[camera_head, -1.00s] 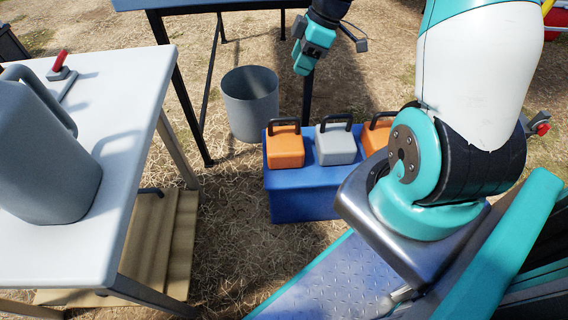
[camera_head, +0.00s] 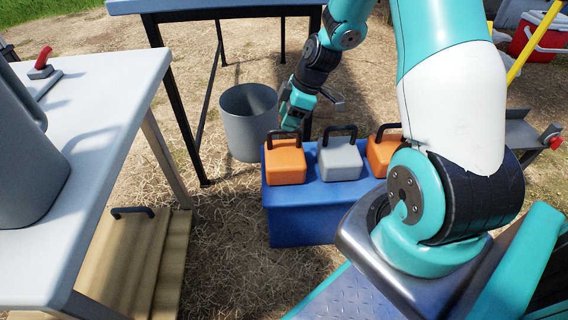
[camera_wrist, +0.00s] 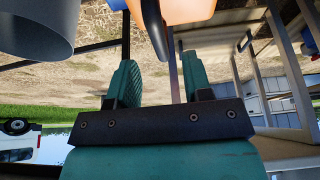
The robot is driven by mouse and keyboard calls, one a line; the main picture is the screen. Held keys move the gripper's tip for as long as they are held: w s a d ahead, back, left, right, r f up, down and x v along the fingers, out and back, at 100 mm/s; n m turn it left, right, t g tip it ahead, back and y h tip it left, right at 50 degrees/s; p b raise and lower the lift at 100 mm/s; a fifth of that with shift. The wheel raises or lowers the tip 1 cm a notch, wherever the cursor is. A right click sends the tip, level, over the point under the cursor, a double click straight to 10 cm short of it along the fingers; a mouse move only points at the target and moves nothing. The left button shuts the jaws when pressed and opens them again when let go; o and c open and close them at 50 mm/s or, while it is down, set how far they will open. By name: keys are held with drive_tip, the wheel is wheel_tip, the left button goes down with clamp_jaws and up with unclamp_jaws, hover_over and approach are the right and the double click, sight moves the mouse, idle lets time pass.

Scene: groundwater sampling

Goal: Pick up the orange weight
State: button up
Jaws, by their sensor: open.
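In the head view the left orange weight (camera_head: 286,165) stands on a blue box (camera_head: 300,222), with a black handle on top. Beside it stand a grey weight (camera_head: 340,161) and a second orange weight (camera_head: 383,152), partly behind my arm. My gripper (camera_head: 290,125) is just above and behind the left orange weight, close to its handle. The wrist view is upside down. There the orange weight (camera_wrist: 188,9) is at the top edge, and its black handle (camera_wrist: 154,28) reaches toward the gap between my open teal fingers (camera_wrist: 160,62). I cannot tell whether they touch.
A grey bucket (camera_head: 249,125) stands behind the box to the left. A white table (camera_head: 95,130) with a grey jug (camera_head: 20,165) and a red-handled tool (camera_head: 42,64) is at the left, above a wooden crate (camera_head: 130,262). A blue table (camera_head: 215,6) stands behind.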

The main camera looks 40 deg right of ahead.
drive_tip(key=b, duration=0.3)
hover_over(285, 153)
drive_tip(key=w+d, duration=0.1)
drive_tip(key=w, duration=0.1)
wheel_tip(285, 153, down, 5)
drive_tip(key=shift+d+r, duration=0.1)
drive_tip(key=shift+d, duration=0.05)
drive_tip(key=shift+c, duration=0.3)
clamp_jaws()
drive_tip(key=shift+w+r, duration=0.1)
drive_tip(key=shift+r, duration=0.05)
idle(0.3)
